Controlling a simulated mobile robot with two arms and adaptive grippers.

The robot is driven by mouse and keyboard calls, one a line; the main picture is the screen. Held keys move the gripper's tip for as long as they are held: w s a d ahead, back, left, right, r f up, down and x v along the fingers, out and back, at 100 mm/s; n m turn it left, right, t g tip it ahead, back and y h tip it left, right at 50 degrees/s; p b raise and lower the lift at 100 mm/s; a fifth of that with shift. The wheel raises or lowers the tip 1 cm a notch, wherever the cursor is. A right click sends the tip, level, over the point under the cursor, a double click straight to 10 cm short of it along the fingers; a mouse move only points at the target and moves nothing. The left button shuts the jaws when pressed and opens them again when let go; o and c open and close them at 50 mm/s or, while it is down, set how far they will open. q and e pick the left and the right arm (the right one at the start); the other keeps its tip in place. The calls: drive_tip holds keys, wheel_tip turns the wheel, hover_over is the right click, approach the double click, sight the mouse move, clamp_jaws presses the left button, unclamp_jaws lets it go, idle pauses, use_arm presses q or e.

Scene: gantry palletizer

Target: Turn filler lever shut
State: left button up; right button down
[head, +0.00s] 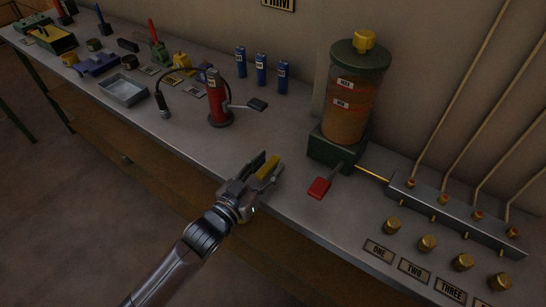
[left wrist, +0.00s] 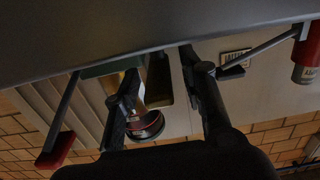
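The filler (head: 350,105) is an amber tank with a dark green cap and base and a yellow knob on top. Its lever, with a red handle (head: 319,188), sticks out from the base toward the bench's front edge. In the left wrist view, which looks upside down, the red handle (left wrist: 52,152) is at the lower left, outside the fingers. The tank (left wrist: 146,118) shows partly behind a finger. My right gripper is out of view.
A red pump (head: 217,100) with a black-ended lever stands left of the filler; blue cylinders (head: 261,69) stand behind. Right are a grey manifold (head: 455,215) with pipes and several brass knobs (head: 428,243). A grey tray (head: 123,92) and small parts lie far left.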

use_arm(q)
drive_tip(key=shift+x, duration=1.35)
drive_tip(key=shift+c, duration=0.3)
clamp_jaws()
